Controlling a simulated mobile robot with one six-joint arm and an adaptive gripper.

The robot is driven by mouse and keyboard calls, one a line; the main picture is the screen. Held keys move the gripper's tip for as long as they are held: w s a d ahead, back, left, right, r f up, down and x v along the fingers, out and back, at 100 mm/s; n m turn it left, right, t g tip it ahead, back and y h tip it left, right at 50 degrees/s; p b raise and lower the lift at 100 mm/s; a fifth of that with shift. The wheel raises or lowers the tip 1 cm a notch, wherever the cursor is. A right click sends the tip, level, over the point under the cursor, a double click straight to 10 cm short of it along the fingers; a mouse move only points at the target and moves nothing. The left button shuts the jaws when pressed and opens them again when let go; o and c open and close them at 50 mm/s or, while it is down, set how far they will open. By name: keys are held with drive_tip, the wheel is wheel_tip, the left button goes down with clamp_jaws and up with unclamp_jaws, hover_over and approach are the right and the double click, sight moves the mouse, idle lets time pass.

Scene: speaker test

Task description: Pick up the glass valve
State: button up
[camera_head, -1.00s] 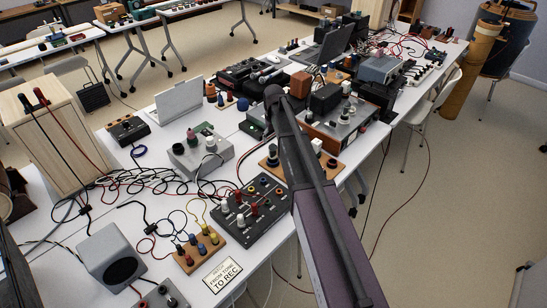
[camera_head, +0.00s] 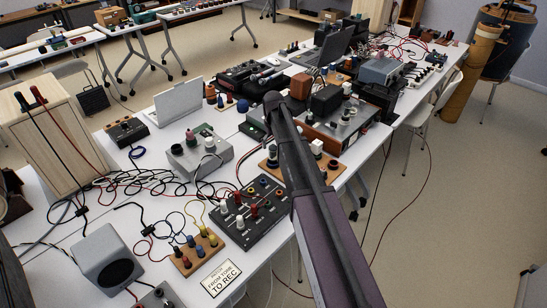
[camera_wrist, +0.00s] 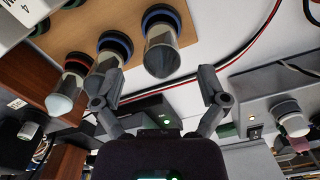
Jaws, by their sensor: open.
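In the wrist view several glass valves stand out from a wooden board (camera_wrist: 205,18). The nearest glass valve (camera_wrist: 161,58), with a dark and blue base, lies between and beyond the fingertips of my gripper (camera_wrist: 160,84). A second valve (camera_wrist: 107,60) is partly behind the left finger. A third, whitish valve (camera_wrist: 64,98) with a red ring is further left. My gripper is open, with nothing between its fingers that I can see held. In the head view my arm covers part of the same board (camera_head: 326,168), and my gripper is hidden there.
A grey box with a white knob (camera_wrist: 288,121) is right of my gripper in the wrist view. In the head view a black panel with knobs (camera_head: 250,215), a grey box (camera_head: 197,160) and tangled cables crowd the white table. Open floor (camera_head: 440,220) lies to the right.

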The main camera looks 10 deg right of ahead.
drive_tip(key=shift+a+f+b, duration=0.1)
drive_tip(key=shift+f+b, duration=1.25)
drive_tip(key=shift+f, duration=0.3)
drive_tip(key=c, duration=1.2)
drive_tip(key=shift+c, duration=0.3)
drive_tip(key=shift+r, duration=0.15)
wheel_tip(320, 180, up, 4)
drive_tip(key=p, duration=0.4)
drive_tip(key=shift+f, duration=0.2)
drive_tip(key=s+d+r+p, duration=0.1)
drive_tip(key=s+d, duration=0.2)
drive_tip(key=s, duration=1.2)
drive_tip(key=shift+s, duration=0.4)
